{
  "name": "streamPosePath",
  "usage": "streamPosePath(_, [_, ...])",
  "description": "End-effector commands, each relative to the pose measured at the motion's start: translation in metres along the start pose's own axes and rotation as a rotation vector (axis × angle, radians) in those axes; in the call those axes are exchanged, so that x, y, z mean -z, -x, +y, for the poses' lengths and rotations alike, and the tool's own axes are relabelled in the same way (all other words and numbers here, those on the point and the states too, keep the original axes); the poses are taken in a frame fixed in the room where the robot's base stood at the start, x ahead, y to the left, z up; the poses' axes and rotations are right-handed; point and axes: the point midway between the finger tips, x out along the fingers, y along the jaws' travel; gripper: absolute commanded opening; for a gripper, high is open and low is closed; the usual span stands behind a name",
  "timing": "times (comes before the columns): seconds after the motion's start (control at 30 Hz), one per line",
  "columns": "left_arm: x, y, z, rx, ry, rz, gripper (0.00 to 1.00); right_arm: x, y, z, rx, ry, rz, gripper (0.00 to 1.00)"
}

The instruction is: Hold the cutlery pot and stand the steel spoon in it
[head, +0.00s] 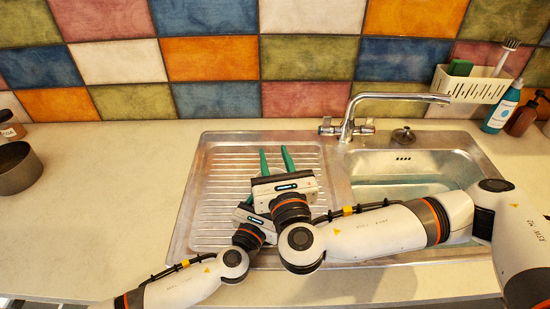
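My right gripper (275,158) is over the ridged drainboard, its two green fingers pointing toward the back wall. The fingers are apart with nothing visible between them. My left gripper (247,214) is just in front of and below it, largely covered by the right one. No steel spoon is visible.
The steel drainboard (208,190) adjoins the sink basin (400,163) with its tap (347,118). A cream caddy (470,86) with a sponge and brush, a teal bottle (502,108) and a brown bottle (524,116) are back right. The left counter is largely clear.

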Motion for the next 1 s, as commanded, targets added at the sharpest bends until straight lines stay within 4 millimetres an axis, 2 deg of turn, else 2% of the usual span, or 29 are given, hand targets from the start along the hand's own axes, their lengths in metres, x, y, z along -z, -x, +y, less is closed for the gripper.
streamPosePath(0.27, [0.000, 0.000, 0.000, 0.000, 0.000, 0.000, 0.47, -0.001, 0.007, -0.001, 0.002, -0.001, -0.001, 0.33])
streamPosePath(0.37, [0.000, 0.000, 0.000, 0.000, 0.000, 0.000, 0.47, -0.001, 0.022, -0.001, 0.003, -0.001, -0.004, 0.33])
streamPosePath(0.7, [0.000, 0.000, 0.000, 0.000, 0.000, 0.000, 0.47, -0.001, 0.092, 0.000, 0.002, -0.003, -0.005, 0.33])
streamPosePath(0.83, [0.000, 0.000, 0.000, 0.000, 0.000, 0.000, 0.47, -0.001, 0.110, -0.001, 0.002, -0.002, -0.002, 0.33])
streamPosePath(1.0, [0.000, 0.000, 0.000, 0.000, 0.000, 0.000, 0.47, 0.000, 0.120, 0.000, 0.000, 0.000, -0.001, 0.33])
